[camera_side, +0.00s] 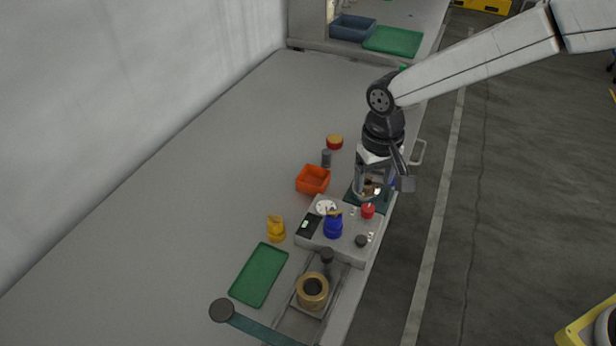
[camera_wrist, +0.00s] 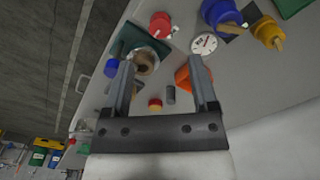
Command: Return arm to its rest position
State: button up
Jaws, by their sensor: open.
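My gripper (camera_side: 372,186) points down over the right edge of the grey bench, just behind the grey control block. It is open. In the wrist view its two fingers stand wide apart, and my gripper (camera_wrist: 163,62) has nothing clamped between them. A round cup with brown contents (camera_wrist: 146,64) shows beside the left finger, on a dark green mat (camera_wrist: 128,42). In the side view the fingers partly hide this cup, and I cannot tell how far above it they are. My arm reaches in from the upper right.
The grey block (camera_side: 353,246) carries a blue vessel (camera_side: 333,228) and a red knob (camera_side: 368,211). An orange bin (camera_side: 313,179), dark cylinder (camera_side: 326,158) and red-yellow piece (camera_side: 335,141) stand left of the gripper. A green tray (camera_side: 259,275) lies in front. The bench's far left is clear.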

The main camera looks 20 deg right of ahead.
jog(key=s+d+t, duration=0.1)
jog(key=s+d, duration=0.6)
jog(key=d, duration=0.2)
jog(key=s+d+r+t, duration=0.1)
jog(key=s+d, duration=0.6)
jog(key=d, duration=0.3)
jog(key=shift+s+t, duration=0.2)
jog(key=shift+t, duration=0.1)
